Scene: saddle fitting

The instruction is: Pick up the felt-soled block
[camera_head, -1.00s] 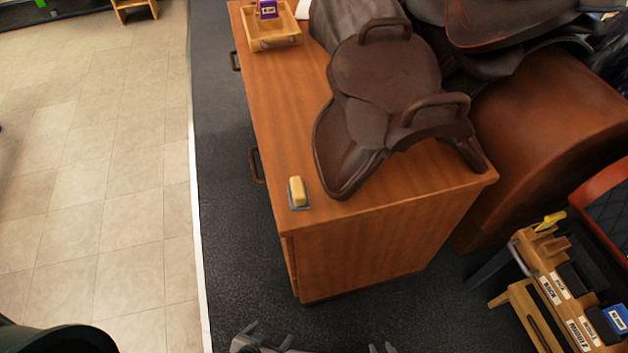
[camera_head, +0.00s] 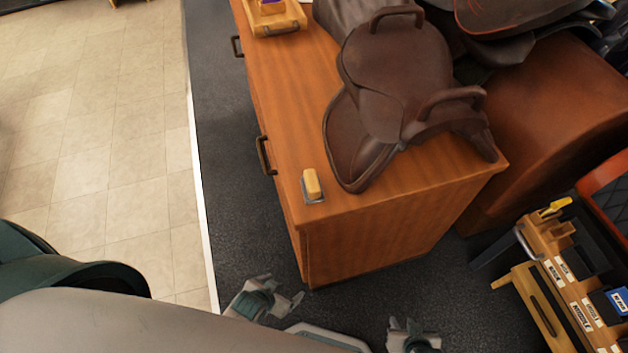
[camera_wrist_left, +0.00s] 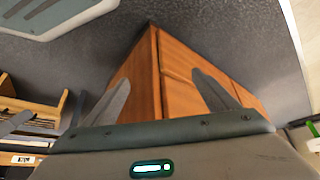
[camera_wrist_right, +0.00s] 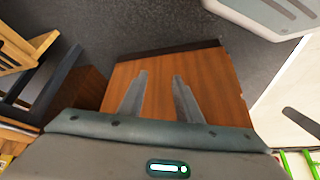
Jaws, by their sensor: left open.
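The felt-soled block (camera_head: 312,184) is a small block with a yellow upper part and a thin grey layer beneath. It rests near the front left corner of the wooden cabinet top (camera_head: 288,110), left of the brown saddle (camera_head: 395,75). My left gripper (camera_head: 283,289) is open and empty, below and in front of the cabinet; its spread fingers also show in the left wrist view (camera_wrist_left: 160,80). My right gripper (camera_head: 402,323) is farther right, empty, with a narrower gap between its fingers in the right wrist view (camera_wrist_right: 159,76). Neither wrist view shows the block.
A wooden tray (camera_head: 275,22) with a purple item sits at the cabinet's far end. Dark handles (camera_head: 265,155) stick out from its left side. A brown leather-covered stand (camera_head: 550,120) and a wooden tool rack (camera_head: 555,260) are at right. The floor left of the cabinet is clear.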

